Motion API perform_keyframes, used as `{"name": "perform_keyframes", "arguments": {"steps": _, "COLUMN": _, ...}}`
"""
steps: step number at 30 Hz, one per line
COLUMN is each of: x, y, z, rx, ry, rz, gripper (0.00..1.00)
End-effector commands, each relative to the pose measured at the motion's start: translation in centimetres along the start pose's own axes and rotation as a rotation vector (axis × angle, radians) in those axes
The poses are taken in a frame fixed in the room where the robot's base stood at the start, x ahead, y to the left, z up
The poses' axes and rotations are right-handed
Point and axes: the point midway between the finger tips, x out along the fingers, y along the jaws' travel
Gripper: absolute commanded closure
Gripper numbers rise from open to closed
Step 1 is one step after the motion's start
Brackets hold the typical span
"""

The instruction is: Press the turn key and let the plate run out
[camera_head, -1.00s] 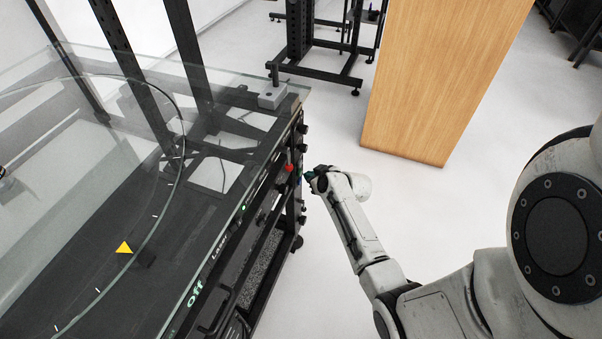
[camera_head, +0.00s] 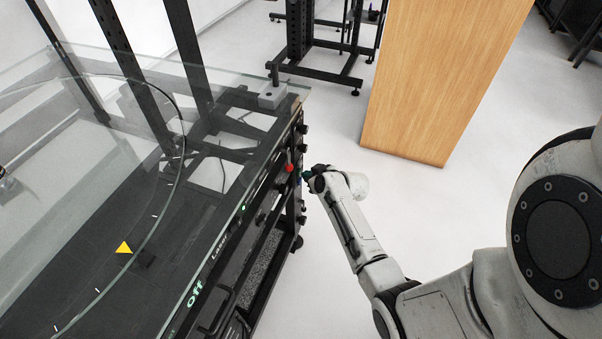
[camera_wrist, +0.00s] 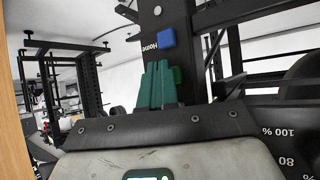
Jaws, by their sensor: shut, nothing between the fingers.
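My gripper (camera_head: 306,174) is at the front side of the turntable frame, just right of a red knob (camera_head: 288,168). In the wrist view its teal fingers (camera_wrist: 157,87) are shut and empty, pointing at a dark panel. A green key (camera_wrist: 178,75) shows partly behind the right finger. A blue key (camera_wrist: 166,39) beside the label "Home" sits above it. I cannot tell whether the fingertips touch the green key. The clear round plate (camera_head: 165,203) lies on the turntable, with a yellow triangle (camera_head: 124,247) near its rim. A green "Off" (camera_head: 195,293) glows on the front edge.
A wooden panel (camera_head: 440,80) stands on the floor behind my arm. A grey block (camera_head: 272,95) sits on the glass corner. A percent scale (camera_wrist: 277,131) shows at the wrist view's lower right.

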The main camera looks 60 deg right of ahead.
Motion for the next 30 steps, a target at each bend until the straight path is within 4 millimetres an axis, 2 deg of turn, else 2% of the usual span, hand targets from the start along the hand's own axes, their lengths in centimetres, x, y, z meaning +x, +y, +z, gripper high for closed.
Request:
{"name": "perform_keyframes", "arguments": {"steps": 17, "x": 0.2, "y": -0.1, "z": -0.2, "rx": 0.001, "ry": 0.001, "rz": 0.000, "gripper": 1.00}}
{"name": "perform_keyframes", "arguments": {"steps": 30, "x": -1.0, "y": 0.7, "z": 0.7, "rx": 0.002, "ry": 0.001, "rz": 0.000, "gripper": 1.00}}
